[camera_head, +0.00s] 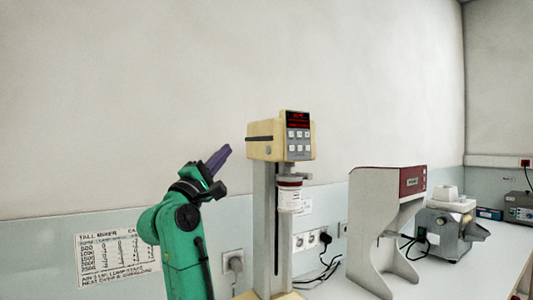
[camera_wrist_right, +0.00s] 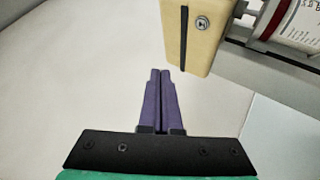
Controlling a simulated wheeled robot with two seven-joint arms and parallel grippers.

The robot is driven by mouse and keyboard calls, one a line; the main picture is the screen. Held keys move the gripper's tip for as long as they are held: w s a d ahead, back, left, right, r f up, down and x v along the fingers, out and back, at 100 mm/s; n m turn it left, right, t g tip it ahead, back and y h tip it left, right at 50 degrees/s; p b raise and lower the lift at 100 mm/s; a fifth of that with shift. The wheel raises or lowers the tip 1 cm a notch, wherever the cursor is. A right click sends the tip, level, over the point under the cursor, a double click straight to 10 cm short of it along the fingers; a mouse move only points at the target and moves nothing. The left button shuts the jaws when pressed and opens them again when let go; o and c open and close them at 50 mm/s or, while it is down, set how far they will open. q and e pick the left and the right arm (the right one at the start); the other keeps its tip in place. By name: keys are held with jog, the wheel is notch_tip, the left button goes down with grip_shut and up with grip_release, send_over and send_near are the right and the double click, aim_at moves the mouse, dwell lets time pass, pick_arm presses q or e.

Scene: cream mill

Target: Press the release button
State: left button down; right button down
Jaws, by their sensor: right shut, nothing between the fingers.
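The cream mill head (camera_head: 262,148) sits high on a grey column, with a red display and several buttons (camera_head: 299,140) on its front panel. A round metal button (camera_wrist_right: 202,23) is on the side of the cream housing (camera_wrist_right: 196,45) in the wrist view; I cannot tell whether it is the release button. My right gripper (camera_head: 227,149), with purple fingers, is shut and empty, left of the head and apart from it. In the wrist view its fingertips (camera_wrist_right: 160,72) point toward the housing's lower edge. My left gripper is not in view.
A labelled white jar (camera_head: 289,199) hangs under the mill head. A grey stand with a red panel (camera_head: 412,181) and a grey machine (camera_head: 446,228) stand to the right on the bench. A paper chart (camera_head: 118,257) and sockets with cables are on the wall.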

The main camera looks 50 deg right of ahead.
aim_at(268, 150)
jog(key=s+d+p, duration=0.1)
jog(key=s+d, duration=0.2)
jog(key=d, duration=0.5)
dwell(1.9)
jog(key=shift+d, duration=0.45)
jog(key=shift+s+d, duration=0.15)
jog(key=shift+d, duration=0.15)
dwell(0.4)
jog(key=shift+b, duration=0.3)
jog(key=shift+a+f+b, duration=0.1)
jog(key=shift+a+b, duration=0.2)
jog(key=shift+a, duration=0.15)
jog(key=shift+w+a, duration=0.2)
jog(key=shift+a, duration=0.05)
